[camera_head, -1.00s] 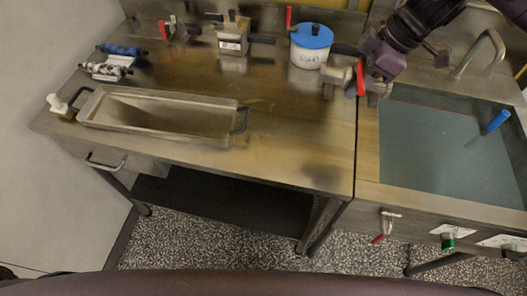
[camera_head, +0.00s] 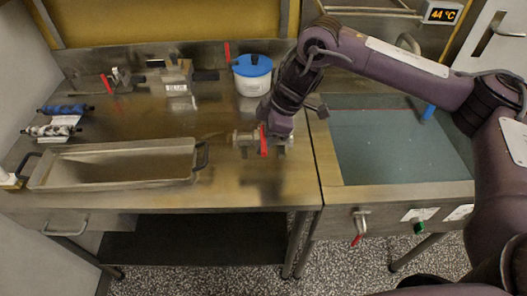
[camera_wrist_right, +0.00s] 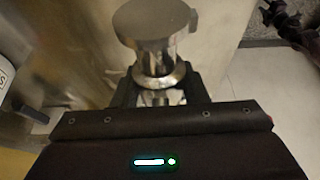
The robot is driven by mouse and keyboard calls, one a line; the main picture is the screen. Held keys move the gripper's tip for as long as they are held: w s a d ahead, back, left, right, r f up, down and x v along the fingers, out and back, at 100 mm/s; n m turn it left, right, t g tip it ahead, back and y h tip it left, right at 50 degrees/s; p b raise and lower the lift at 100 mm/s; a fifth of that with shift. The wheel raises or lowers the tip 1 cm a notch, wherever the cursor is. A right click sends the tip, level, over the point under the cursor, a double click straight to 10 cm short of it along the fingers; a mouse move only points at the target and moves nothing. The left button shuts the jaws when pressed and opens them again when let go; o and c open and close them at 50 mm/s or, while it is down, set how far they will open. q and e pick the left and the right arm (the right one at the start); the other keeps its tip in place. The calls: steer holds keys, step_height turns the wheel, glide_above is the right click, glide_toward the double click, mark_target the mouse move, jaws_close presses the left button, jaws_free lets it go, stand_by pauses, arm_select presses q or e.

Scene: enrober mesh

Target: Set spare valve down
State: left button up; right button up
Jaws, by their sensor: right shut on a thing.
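The spare valve (camera_head: 244,138) is a silver metal body with a red lever handle (camera_head: 263,141). My right gripper (camera_head: 276,130) is shut on it, over the right part of the steel worktop (camera_head: 225,185), close to the seam with the blue-grey basin. In the right wrist view the valve's round metal end (camera_wrist_right: 155,30) stands out between the two dark fingers (camera_wrist_right: 160,95). A dark blurred patch shows on the worktop below the valve; whether they touch I cannot tell. My left gripper is out of view.
A long steel tray (camera_head: 115,165) lies at the left. A white pot with a blue lid (camera_head: 252,75), a metal block device (camera_head: 178,80) and another red-handled valve (camera_head: 120,80) stand along the back. The worktop between tray and basin (camera_head: 395,145) is mostly clear.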

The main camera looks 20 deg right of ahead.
step_height(320, 180, down, 6)
steer(key=shift+r+p, duration=0.2)
steer(key=shift+p, duration=0.1)
steer(key=shift+f, duration=0.15)
steer(key=shift+f, duration=0.15)
steer(key=o, duration=1.3)
steer(key=shift+o, duration=0.2)
